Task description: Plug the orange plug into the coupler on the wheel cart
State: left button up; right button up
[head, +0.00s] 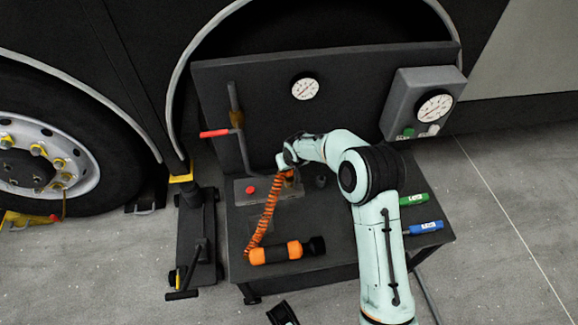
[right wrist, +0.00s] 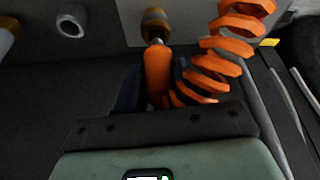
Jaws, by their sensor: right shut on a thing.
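The orange plug (right wrist: 158,75) is between the dark fingers of my right gripper (right wrist: 157,88), which is shut on it. Its metal tip points at the brass coupler (right wrist: 155,24) and meets its mouth in the picture. I cannot tell whether the tip is inside. In the head view my right gripper (head: 289,168) is over the back left of the dark wheel cart (head: 340,245), and the plug is mostly hidden there. An orange coiled hose (head: 268,212) runs from the plug to an orange and black tool (head: 285,252). My left gripper is not in view.
A red-handled lever (head: 215,133) and a round gauge (head: 305,88) are on the cart's back panel. A grey gauge box (head: 425,102) is at right. Green (head: 413,199) and blue (head: 425,228) tools lie at the right edge. A floor jack (head: 197,235) stands left of the cart.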

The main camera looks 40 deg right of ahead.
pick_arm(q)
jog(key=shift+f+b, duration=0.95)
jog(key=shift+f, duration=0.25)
pick_arm(e)
jog(key=shift+f, duration=1.45)
jog(key=shift+w, duration=0.1)
jog(key=o, duration=1.2)
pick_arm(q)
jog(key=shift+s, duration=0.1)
pick_arm(e)
jog(key=shift+r, duration=0.3)
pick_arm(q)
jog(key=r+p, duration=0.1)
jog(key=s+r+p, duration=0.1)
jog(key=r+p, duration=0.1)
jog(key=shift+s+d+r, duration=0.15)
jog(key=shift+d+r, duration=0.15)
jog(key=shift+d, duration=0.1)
pick_arm(e)
jog(key=v, duration=1.3)
